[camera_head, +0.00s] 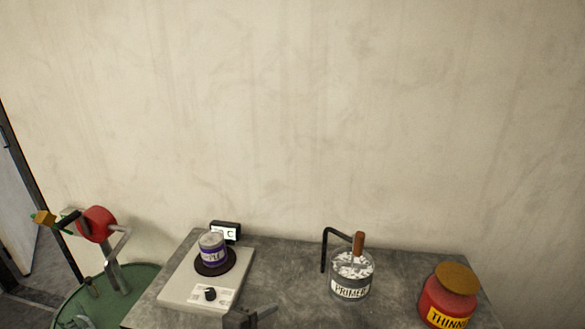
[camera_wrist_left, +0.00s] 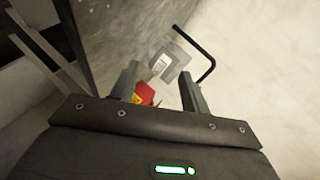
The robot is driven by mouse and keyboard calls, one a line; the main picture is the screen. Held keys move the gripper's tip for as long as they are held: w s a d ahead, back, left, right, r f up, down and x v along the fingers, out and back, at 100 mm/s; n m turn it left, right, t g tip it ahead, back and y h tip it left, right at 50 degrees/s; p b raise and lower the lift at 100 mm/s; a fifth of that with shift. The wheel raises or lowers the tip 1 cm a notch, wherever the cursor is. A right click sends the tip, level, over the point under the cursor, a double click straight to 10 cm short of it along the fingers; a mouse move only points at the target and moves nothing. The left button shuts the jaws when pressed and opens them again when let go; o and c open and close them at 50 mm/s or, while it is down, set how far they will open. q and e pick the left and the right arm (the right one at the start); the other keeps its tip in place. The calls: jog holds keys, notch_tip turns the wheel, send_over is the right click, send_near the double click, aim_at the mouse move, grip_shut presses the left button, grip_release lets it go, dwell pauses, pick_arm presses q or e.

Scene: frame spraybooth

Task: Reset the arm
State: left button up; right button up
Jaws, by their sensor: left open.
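My left gripper (camera_wrist_left: 160,86) is open in the left wrist view, its two dark fingers apart. Between and beyond the fingers are a small red thing (camera_wrist_left: 144,93) with a yellow patch and a grey piece with a pale label (camera_wrist_left: 163,65). Neither is visibly gripped. A black bent rod (camera_wrist_left: 208,58) shows right of the fingers. In the head view a dark gripper part (camera_head: 248,318) shows at the bottom edge, in front of the hotplate; its fingertips are only partly visible. My right gripper is not in view.
A grey bench (camera_head: 290,280) holds a hotplate (camera_head: 176,291) with a purple-labelled can (camera_head: 212,250), a small display (camera_head: 226,231), a primer pot (camera_head: 350,288) with a wooden handle, and a red thinner jar (camera_head: 447,296). A green drum (camera_head: 140,285) stands left. A plain wall is behind.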

pick_arm(q)
jog(key=s+a+f+n+g+y, duration=0.3)
jog(key=s+a+f+n+y, duration=0.1)
jog(key=s+a+f+n, duration=0.6)
jog(key=s+a+f+n+g+y, duration=0.4)
jog(key=s+a+f+n, duration=0.3)
jog(key=s+a+n, duration=0.45)
notch_tip(320, 180, down, 24)
jog(key=s+d+m, duration=0.1)
jog(key=d+m, duration=0.1)
jog(key=s+a+f+g, duration=0.2)
jog(key=s+f, duration=1.5)
jog(key=shift+a+f, duration=0.3)
jog(key=shift+a, duration=0.1)
